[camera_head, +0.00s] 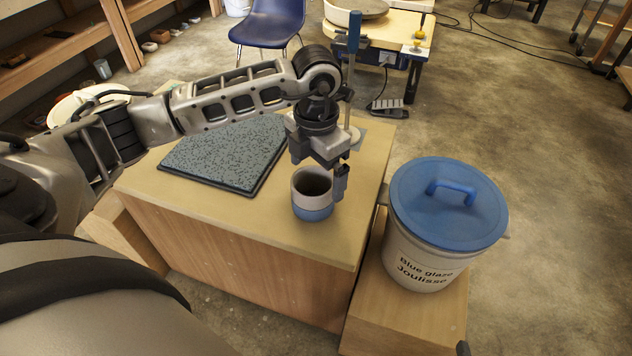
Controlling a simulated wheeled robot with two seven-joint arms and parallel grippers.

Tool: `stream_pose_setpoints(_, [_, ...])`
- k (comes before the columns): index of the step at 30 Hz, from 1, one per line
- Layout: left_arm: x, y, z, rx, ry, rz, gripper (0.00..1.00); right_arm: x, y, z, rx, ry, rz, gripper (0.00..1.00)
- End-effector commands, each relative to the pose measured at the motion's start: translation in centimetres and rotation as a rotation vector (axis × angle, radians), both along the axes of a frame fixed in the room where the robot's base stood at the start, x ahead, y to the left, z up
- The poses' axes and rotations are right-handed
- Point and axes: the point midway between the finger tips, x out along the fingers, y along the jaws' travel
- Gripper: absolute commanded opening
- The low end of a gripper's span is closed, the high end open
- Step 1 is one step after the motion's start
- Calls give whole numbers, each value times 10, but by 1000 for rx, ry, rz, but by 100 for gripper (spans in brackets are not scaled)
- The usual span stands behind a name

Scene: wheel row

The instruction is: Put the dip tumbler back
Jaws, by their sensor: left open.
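The dip tumbler (312,208), a small cup with a pale grey upper part and a blue lower band, stands upright on the wooden cabinet top (250,225), near its front right part. My left gripper (321,178) is open right at the cup, pointing down. One finger shows beside the cup's right side; the other is hard to make out. I cannot tell whether the fingers touch the cup. The cup's mouth is open and dark inside.
A dark speckled slab (225,155) lies left of the cup. Behind the gripper a blue-handled upright tool (354,32) stands at the cabinet's back edge. A glaze bucket (428,262) with a blue lid (440,205) stands on a lower wooden block to the right. A blue chair (268,22) is behind.

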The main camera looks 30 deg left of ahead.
Motion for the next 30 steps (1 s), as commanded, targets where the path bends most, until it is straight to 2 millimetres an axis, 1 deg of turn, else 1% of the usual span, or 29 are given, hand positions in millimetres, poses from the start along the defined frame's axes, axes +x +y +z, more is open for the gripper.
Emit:
stream_pose_setpoints(1, [1,0,14,0,-5,-1,98,0,0,0,-1,3,0,83])
stream_pose_setpoints(6, [1,0,46,0,-3,0,98,-1,0,1,0,6,0,83])
stream_pose_setpoints(11, [1,0,63,0,-2,0,98,0,0,2,1,4,0,83])
stream_pose_setpoints(16, [0,0,68,0,1,0,98,1,-1,3,1,2,-2,83])
stream_pose_setpoints(30, [0,-1,67,-4,1,-2,98,1,-1,4,0,0,-1,83])
